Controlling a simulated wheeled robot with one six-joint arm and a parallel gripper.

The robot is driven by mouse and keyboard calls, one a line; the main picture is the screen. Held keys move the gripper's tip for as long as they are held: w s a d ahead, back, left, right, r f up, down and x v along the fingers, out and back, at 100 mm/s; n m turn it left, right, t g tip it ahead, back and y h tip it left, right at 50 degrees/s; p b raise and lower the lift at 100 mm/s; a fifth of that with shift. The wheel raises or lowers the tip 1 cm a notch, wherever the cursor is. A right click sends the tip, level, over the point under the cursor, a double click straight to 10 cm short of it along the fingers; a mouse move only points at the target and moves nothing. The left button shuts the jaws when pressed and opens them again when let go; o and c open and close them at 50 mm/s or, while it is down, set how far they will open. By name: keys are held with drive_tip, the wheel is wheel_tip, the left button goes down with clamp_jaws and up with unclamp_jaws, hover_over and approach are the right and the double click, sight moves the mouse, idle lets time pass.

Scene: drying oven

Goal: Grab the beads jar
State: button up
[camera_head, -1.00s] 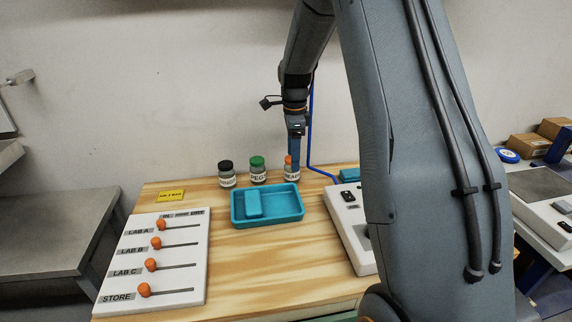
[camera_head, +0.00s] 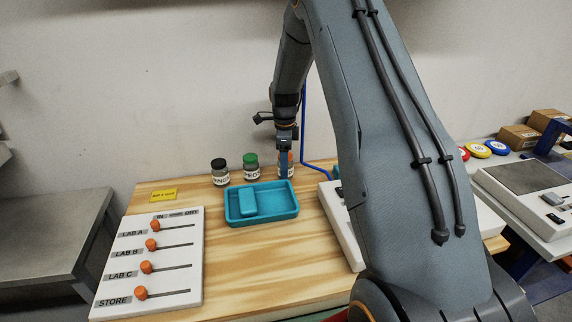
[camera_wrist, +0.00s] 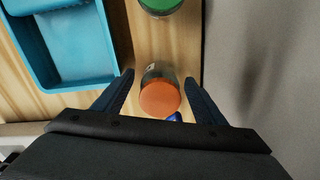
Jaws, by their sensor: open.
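The beads jar (camera_head: 291,170) has an orange lid and a pale label that my gripper partly covers, so I cannot read it in full. It stands upright at the back of the wooden table, at the right end of a row of jars. My gripper (camera_head: 285,172) points down at it. In the wrist view the orange-lidded jar (camera_wrist: 160,96) lies between the two dark fingers of my gripper (camera_wrist: 159,90). The fingers are open, with a gap on each side of the jar.
A green-lidded jar (camera_head: 250,168) and a black-lidded jar (camera_head: 219,173) stand to its left. A teal tray (camera_head: 262,217) with a teal block lies in front. A white slider panel (camera_head: 150,260) is at the left. The wall is close behind the jars.

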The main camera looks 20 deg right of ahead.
drive_tip(key=shift+f, duration=0.85)
drive_tip(key=c, duration=1.2)
drive_tip(key=shift+r, duration=0.2)
